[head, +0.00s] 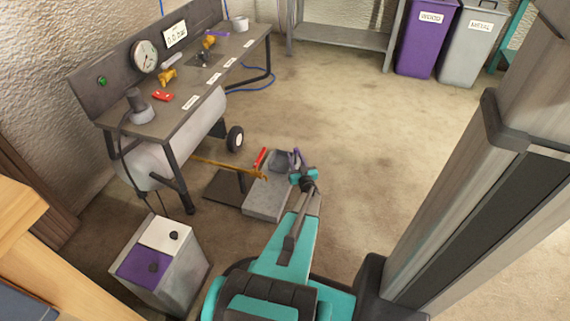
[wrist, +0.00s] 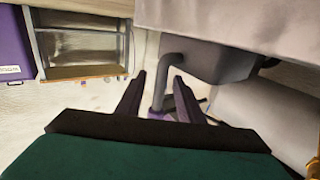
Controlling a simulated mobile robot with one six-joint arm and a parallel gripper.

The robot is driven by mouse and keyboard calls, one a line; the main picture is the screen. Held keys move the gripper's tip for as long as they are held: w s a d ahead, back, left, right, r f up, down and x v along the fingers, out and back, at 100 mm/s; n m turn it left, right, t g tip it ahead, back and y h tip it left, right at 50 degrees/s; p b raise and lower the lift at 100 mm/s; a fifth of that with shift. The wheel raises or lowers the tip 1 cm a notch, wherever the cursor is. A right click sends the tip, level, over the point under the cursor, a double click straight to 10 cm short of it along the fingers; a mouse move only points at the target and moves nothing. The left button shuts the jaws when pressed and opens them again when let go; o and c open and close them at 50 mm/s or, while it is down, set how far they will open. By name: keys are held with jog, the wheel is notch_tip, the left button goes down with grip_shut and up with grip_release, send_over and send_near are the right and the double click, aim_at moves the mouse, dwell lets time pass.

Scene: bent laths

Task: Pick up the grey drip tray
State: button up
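The dark grey drip tray (head: 279,161) appears to be the small box at the far end of a pale grey block low by the floor. In the wrist view, a dark grey box (wrist: 215,62) with a bent grey bar (wrist: 168,62) sits against a pale grey surface. My gripper (head: 297,156) is at the right side of the tray. In the wrist view its two dark fingers (wrist: 159,75) are spread. The bar passes between them in the picture, with gaps on both sides; I cannot tell its depth.
The pale grey block (head: 263,200) stands beside a red handle (head: 260,157) and a yellow-brown bar (head: 222,166). A workbench (head: 190,95) with a tank (head: 190,133) under it is on the left. A two-lidded bin (head: 180,270) stands front left. The floor to the right is clear.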

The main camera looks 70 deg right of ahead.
jog(key=shift+b+x, duration=0.6)
jog(key=shift+x, duration=1.1)
grip_shut()
